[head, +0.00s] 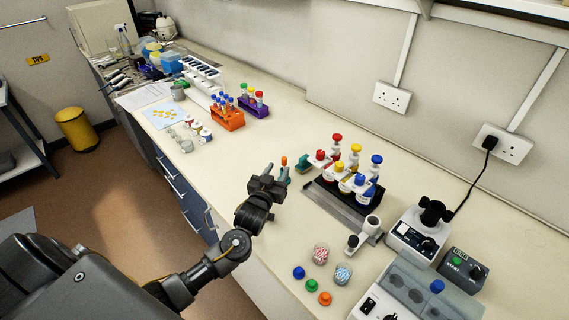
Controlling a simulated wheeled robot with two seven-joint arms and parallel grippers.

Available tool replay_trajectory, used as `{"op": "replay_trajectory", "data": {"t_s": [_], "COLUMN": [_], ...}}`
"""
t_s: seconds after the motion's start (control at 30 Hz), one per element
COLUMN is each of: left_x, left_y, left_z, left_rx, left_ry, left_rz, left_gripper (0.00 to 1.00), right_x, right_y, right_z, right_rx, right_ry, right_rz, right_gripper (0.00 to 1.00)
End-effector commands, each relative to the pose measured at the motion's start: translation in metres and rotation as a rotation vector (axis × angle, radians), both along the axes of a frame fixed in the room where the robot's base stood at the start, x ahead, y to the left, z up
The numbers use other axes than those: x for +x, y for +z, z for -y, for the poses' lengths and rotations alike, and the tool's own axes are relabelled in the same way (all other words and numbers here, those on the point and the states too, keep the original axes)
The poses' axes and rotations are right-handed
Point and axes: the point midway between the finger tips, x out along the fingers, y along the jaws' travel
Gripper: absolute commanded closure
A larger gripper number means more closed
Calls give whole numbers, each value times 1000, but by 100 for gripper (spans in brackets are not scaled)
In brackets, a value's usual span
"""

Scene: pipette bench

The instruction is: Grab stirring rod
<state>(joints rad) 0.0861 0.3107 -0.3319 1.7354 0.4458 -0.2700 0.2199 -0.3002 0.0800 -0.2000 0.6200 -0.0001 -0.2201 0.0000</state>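I cannot make out a stirring rod for certain in this view. My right gripper is out of view.
Orange (229,122) and purple (246,109) tube racks stand farther back. Beads jars (343,273), loose caps (311,285) and devices (419,232) fill the near right. Bench around my gripper is mostly clear.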

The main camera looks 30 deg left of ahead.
Motion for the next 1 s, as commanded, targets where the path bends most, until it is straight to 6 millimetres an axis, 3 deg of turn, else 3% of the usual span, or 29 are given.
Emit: {"op": "replay_trajectory", "data": {"t_s": [0.33, 0.53, 0.7, 1.0], "left_x": [16, 44, 59, 62], "left_y": [3, 8, 4, 3], "left_z": [-4, -4, -7, -7], "left_rx": [0, 1, 0, -1], "left_ry": [3, 4, 5, 4], "left_rz": [-1, -1, -1, -1], "left_gripper": [60, 60, 60, 63], "right_x": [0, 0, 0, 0], "right_y": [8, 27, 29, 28], "right_z": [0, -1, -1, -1], "right_rx": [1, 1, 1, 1], "right_ry": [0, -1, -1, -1], "right_rz": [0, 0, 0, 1], "right_gripper": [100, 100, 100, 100]}}
